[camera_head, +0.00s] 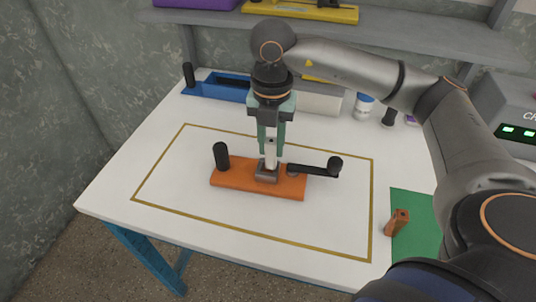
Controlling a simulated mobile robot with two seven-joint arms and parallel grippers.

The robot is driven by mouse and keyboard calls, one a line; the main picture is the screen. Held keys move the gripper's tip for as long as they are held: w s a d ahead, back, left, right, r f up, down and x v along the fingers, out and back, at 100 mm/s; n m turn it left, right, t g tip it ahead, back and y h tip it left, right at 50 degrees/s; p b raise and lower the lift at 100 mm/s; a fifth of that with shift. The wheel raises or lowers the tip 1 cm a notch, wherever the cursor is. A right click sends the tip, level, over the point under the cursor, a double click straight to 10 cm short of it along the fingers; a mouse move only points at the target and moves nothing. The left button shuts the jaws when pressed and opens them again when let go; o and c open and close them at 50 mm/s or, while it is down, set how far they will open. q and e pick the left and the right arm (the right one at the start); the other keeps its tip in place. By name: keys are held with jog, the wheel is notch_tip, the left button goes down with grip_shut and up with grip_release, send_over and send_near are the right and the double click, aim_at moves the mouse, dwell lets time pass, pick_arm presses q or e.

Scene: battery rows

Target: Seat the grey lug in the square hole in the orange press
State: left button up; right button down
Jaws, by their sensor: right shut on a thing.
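The orange press (232,181) lies on the white table inside a yellow outline. A small dark grey block (267,174) sits at its middle; I cannot see the square hole. My right gripper (271,150) points straight down over the middle of the press, shut on the light grey lug (270,157). The lug is upright between the fingers, and its lower end meets the grey block in the picture. I cannot tell how deep it sits. My left gripper is out of view.
The press has a black post (221,156) at its left and a black lever (318,168) at its right. A blue tray (215,86) and a white jar (363,105) are behind. The table's left is clear.

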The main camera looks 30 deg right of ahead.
aim_at(268, 156)
jog(key=shift+w+f, duration=0.35)
jog(key=shift+f, duration=0.1)
jog(key=f, duration=0.3)
jog(key=shift+w+f, duration=0.2)
jog(key=shift+f, duration=0.05)
jog(key=shift+f, duration=0.15)
jog(key=c, duration=0.7)
grip_release()
jog(key=shift+o, duration=0.2)
